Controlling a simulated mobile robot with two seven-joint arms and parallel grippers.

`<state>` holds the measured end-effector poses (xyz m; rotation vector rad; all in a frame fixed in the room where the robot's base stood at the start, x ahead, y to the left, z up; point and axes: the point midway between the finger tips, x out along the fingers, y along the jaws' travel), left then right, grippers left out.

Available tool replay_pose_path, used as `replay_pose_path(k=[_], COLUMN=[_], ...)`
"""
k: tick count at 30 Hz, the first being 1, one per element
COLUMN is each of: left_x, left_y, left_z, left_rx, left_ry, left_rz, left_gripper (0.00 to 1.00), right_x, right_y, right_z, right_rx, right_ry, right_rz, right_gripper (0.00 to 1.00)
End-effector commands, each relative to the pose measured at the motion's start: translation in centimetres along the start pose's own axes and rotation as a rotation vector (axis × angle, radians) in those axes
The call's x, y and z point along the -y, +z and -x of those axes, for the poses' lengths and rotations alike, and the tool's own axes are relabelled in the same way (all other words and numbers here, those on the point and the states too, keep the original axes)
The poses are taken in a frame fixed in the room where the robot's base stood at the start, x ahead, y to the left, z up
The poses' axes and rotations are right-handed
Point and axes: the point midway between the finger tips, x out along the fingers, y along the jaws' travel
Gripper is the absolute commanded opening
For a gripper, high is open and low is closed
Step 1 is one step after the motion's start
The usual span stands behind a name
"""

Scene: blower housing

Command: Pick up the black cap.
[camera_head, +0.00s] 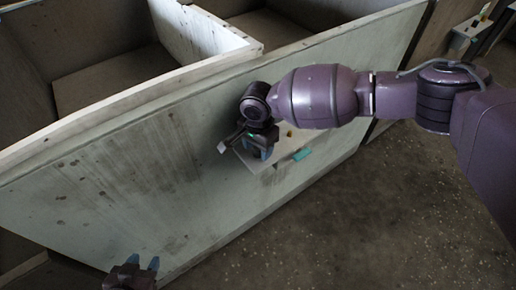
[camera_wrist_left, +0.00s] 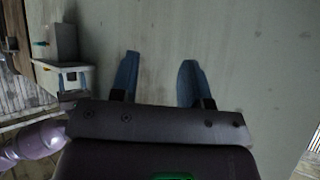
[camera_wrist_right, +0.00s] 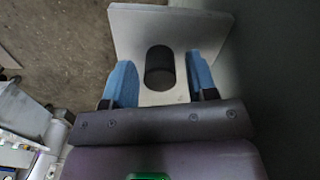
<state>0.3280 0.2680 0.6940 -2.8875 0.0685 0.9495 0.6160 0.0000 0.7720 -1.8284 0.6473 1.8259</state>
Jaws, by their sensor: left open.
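The black cap (camera_wrist_right: 160,70) is a dark, round, short cylinder on a pale grey surface (camera_wrist_right: 125,32) in the right wrist view. My right gripper (camera_wrist_right: 161,76) is open, with one blue finger on each side of the cap and a gap on both sides. I cannot tell how far down the fingers reach beside it. In the head view my right gripper (camera_head: 258,152) hangs over a small pale shelf (camera_head: 283,165) and hides the cap. My left gripper (camera_head: 143,262) is open and empty at the bottom left; its fingers also show in the left wrist view (camera_wrist_left: 158,72).
A large pale panel (camera_head: 130,170) of a walled structure stands close behind both grippers. In the left wrist view a grey block (camera_wrist_left: 63,42) stands on a light ledge. Bare floor (camera_head: 370,220) lies at the lower right.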

Motion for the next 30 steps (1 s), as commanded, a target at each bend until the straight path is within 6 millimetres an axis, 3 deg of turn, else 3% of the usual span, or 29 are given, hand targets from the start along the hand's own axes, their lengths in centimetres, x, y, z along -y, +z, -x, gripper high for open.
replay_pose_path(k=[1,8,16,20,26,30], left_x=[0.0,0.2,0.3,0.3,0.3,0.2], left_y=[0.0,0.5,1.3,0.9,-0.9,-2.2], left_z=[0.0,0.0,0.3,0.6,1.0,1.4], left_rx=[0.0,0.01,0.027,0.022,-0.007,-0.029], left_ry=[0.0,0.0,-0.002,-0.004,-0.007,-0.009], left_rz=[-0.002,-0.009,-0.007,-0.005,0.004,0.011], left_gripper=[0.43,0.43,0.43,0.43,0.43,0.43], right_x=[0.0,0.0,0.0,0.0,0.1,0.1], right_y=[0.0,0.0,0.0,0.0,-0.1,0.0], right_z=[0.0,-0.1,0.1,1.3,5.5,9.3], right_rx=[0.0,0.001,0.0,-0.002,-0.004,-0.006], right_ry=[0.0,0.001,0.0,-0.001,-0.006,-0.007], right_rz=[0.0,0.0,0.0,0.0,-0.002,0.001], right_gripper=[0.44,0.09,0.08,0.08,0.08,0.08])
